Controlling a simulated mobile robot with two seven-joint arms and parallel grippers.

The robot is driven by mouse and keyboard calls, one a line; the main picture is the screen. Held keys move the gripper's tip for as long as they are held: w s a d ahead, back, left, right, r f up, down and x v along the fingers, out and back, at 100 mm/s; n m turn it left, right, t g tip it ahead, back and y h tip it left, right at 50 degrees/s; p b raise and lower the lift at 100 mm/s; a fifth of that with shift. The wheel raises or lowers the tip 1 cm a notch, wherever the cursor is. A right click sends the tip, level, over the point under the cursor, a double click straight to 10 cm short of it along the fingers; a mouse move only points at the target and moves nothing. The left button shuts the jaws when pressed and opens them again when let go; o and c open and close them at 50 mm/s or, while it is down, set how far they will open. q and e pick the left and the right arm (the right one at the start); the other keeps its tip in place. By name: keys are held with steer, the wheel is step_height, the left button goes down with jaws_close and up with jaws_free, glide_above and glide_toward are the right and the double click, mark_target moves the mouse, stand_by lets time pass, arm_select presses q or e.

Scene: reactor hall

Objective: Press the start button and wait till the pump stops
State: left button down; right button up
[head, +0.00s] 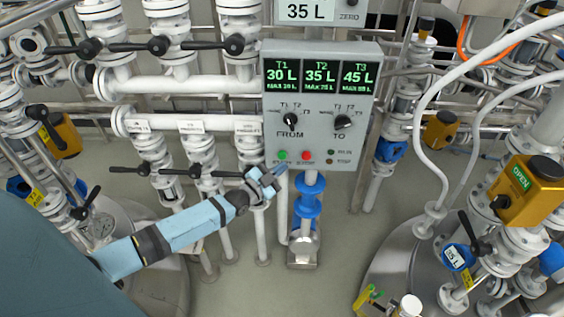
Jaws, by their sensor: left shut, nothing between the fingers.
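The grey pump control panel (318,108) hangs in the upper middle of the head view. Its screens read T1 30 L, T2 35 L and T3 45 L. A FROM knob (291,120) and a TO knob (342,121) sit below them. The green button (282,155) and the red button (305,156) are near the panel's lower edge. My right gripper is not in view.
White pipes with black-handled valves (158,46) crowd the left. An orange actuator marked OPEN (530,188) and a tank top (400,265) stand at right. A blue-ringed pipe (308,208) runs below the panel. A 35 L display (307,11) is above it. Bare floor shows lower middle.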

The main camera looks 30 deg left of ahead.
mark_target(282, 155)
arm_select(q)
steer(key=shift+w+a, duration=0.35)
steer(key=shift+w, duration=0.25)
stand_by(1.0)
steer(key=shift+w+a, duration=0.1)
steer(key=shift+w, duration=0.05)
stand_by(0.6)
steer(key=shift+w+a+b, duration=0.15)
steer(key=shift+w+b, duration=0.05)
steer(key=shift+b, duration=0.15)
